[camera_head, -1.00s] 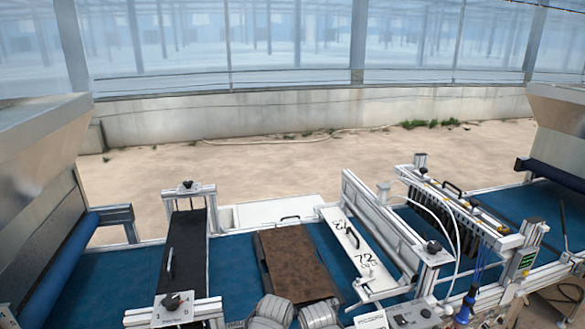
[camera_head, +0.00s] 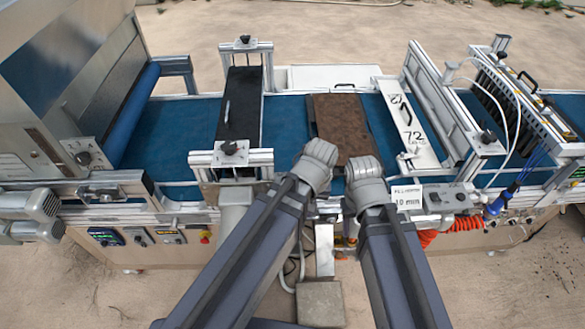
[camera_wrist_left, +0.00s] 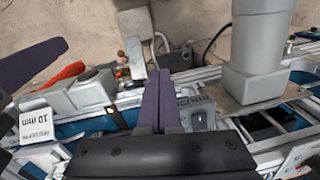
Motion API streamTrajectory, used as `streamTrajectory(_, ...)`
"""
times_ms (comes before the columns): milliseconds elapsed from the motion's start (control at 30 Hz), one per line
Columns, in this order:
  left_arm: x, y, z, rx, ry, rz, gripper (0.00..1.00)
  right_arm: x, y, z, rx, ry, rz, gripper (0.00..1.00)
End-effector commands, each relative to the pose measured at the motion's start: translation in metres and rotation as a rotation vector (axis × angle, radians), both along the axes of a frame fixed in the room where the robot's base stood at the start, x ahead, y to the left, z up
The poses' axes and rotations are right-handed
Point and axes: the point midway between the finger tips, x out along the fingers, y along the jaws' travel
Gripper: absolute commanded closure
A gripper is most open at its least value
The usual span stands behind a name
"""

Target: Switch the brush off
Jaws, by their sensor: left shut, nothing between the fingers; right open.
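In the left wrist view, my left gripper (camera_wrist_left: 162,98) is shut and empty, its dark purple fingers together. Just beside the fingers is a pale box (camera_wrist_left: 195,114) with upside-down lettering that seems to read BRUSH; the gripper hides part of it. Whether the fingers touch it, and the state of any switch on it, I cannot tell. In the head view my wrists cover that part of the machine's front. A dark purple finger of my right gripper (camera_wrist_left: 36,66) seems to show at the left of the wrist view; its other parts are cut off or hidden.
A brown soil-filled tray (camera_head: 341,128) lies on the blue belt (camera_head: 296,112). A 10 mm sign (camera_head: 407,196) and a grey control box (camera_head: 450,196) are right of my wrists. A black cross-unit (camera_head: 240,104) spans the belt. Orange coiled hose (camera_head: 467,223) hangs in front.

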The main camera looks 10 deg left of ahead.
Motion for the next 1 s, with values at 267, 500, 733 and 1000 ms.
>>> streamTrajectory(267,0.039,0.024,0.063,-0.017,-0.045,0.658,1.00,0.000,0.000,0.063,0.001,0.001,-0.003,0.50)
streamTrajectory(500,0.067,0.048,0.103,-0.029,-0.071,1.199,1.00,-0.001,0.000,0.103,0.001,0.002,-0.005,0.50)
streamTrajectory(733,0.083,0.065,0.125,-0.034,-0.080,1.554,1.00,-0.001,0.000,0.126,0.001,0.002,-0.006,0.50)
streamTrajectory(1000,0.088,0.071,0.131,-0.035,-0.082,1.696,1.00,-0.001,0.000,0.132,0.001,0.002,-0.007,0.50)
